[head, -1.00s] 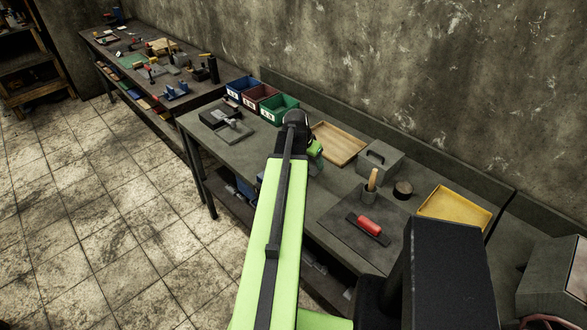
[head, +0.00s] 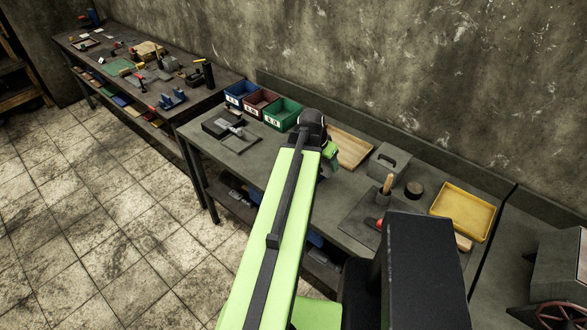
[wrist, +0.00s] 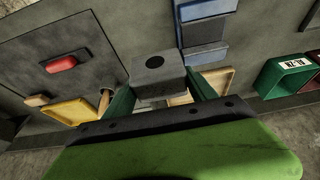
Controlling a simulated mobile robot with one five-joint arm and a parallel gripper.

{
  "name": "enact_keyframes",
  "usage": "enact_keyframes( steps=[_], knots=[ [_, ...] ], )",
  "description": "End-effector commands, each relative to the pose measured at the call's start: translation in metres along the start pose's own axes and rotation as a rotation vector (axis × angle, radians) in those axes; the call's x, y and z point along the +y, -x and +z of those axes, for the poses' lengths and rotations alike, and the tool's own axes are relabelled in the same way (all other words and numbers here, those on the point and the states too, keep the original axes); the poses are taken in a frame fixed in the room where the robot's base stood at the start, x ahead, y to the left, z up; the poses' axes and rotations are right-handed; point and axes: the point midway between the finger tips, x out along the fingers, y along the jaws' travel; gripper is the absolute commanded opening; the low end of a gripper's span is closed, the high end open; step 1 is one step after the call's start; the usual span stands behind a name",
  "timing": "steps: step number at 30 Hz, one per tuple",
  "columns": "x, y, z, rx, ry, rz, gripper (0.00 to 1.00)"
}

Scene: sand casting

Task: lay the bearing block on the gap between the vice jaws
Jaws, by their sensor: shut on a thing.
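The bearing block (wrist: 157,72) is a grey block with a dark round hole in its top face. My gripper (wrist: 160,92) is shut on it, with a green finger on each side in the wrist view. In the head view my gripper (head: 329,155) is above the near bench by the wooden tray, mostly behind my arm, and I cannot make out the block there.
The far bench (head: 105,75) holds many small tools. The tiled floor (head: 90,200) at left is clear.

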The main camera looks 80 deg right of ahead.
Motion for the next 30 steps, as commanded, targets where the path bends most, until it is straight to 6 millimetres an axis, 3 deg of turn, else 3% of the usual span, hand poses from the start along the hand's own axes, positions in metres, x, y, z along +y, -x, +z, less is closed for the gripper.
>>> enact_keyframes(
  steps=[4, 15, 24, 30],
  knots=[
    [-0.015, -0.016, 0.0, 0.0, -0.001, 0.0, 0.01],
    [-0.1, -0.073, 0.002, 0.0, -0.003, 0.001, 0.01],
    [-0.112, -0.079, 0.003, 0.0, -0.006, 0.002, 0.01],
    [-0.111, -0.109, 0.016, 0.0, -0.006, 0.002, 0.01]
  ],
)
